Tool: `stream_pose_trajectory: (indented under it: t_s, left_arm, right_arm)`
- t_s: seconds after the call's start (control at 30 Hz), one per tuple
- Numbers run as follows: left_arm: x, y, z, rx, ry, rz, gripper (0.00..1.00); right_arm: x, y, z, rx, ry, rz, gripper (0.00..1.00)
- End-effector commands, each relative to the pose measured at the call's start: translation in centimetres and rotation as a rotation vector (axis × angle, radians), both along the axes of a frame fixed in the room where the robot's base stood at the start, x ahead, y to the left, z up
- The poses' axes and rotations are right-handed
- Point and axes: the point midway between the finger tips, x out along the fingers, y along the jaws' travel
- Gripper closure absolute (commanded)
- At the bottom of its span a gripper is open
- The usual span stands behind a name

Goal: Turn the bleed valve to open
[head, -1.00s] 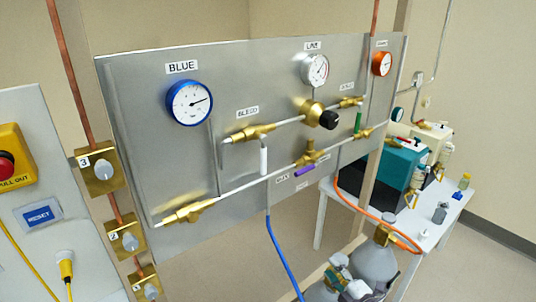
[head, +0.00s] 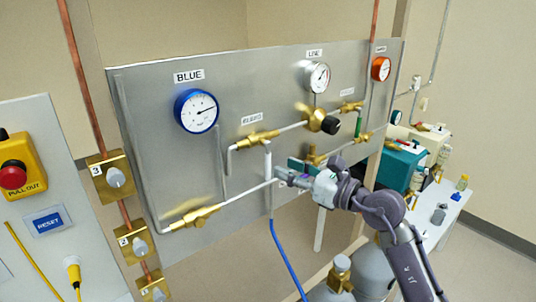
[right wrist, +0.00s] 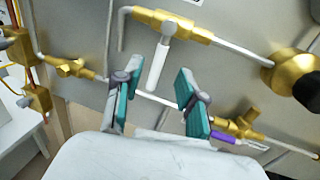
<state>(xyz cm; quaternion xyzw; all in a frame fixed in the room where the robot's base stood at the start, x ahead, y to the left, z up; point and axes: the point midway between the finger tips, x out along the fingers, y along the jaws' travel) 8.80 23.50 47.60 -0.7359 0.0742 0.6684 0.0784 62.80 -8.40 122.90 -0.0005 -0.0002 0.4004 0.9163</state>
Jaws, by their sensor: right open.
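The bleed valve (head: 258,139) is a brass body on the steel panel under a label reading BLEED. Its white handle (head: 267,161) hangs down, across the pipe line. In the right wrist view the brass body (right wrist: 172,24) is at the top, with the white handle (right wrist: 158,66) pointing down. My right gripper (head: 283,174) is at the panel, just right of and below the handle. In the right wrist view its teal-padded fingers (right wrist: 157,88) are open, and the handle's lower end appears in the gap; contact is not visible. My left gripper is out of view.
The panel carries a blue gauge (head: 196,111), a black-knobbed regulator (head: 323,121) and a lower brass valve (head: 193,216). A purple handle (right wrist: 224,137) lies close by my right finger. A blue hose (head: 286,260) hangs below, near gas cylinders (head: 373,265).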

Motion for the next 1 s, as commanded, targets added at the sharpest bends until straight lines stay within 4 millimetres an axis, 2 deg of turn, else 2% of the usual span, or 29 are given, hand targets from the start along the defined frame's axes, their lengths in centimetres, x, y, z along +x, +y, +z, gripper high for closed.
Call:
stream_pose_trajectory:
  t_s: [0.1,0.3,0.47,0.73,0.77,1.0]
  left_arm:
    - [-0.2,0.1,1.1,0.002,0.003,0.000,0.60]
    - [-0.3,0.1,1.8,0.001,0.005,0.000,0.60]
    - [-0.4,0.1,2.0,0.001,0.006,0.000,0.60]
    - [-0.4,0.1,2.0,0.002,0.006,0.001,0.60]
    - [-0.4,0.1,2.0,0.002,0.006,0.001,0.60]
    - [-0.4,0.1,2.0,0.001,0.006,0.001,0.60]
  right_arm:
    - [1.7,2.0,0.4,0.003,0.003,0.002,0.60]
    - [3.7,4.0,0.1,0.001,0.002,0.001,0.60]
    - [4.3,4.8,0.0,0.001,0.001,0.001,0.60]
    - [4.4,4.8,-0.1,0.001,0.001,0.000,0.60]
    - [4.4,4.8,-0.1,0.001,0.001,0.000,0.61]
    - [4.4,4.8,-0.1,0.000,0.001,0.001,1.00]
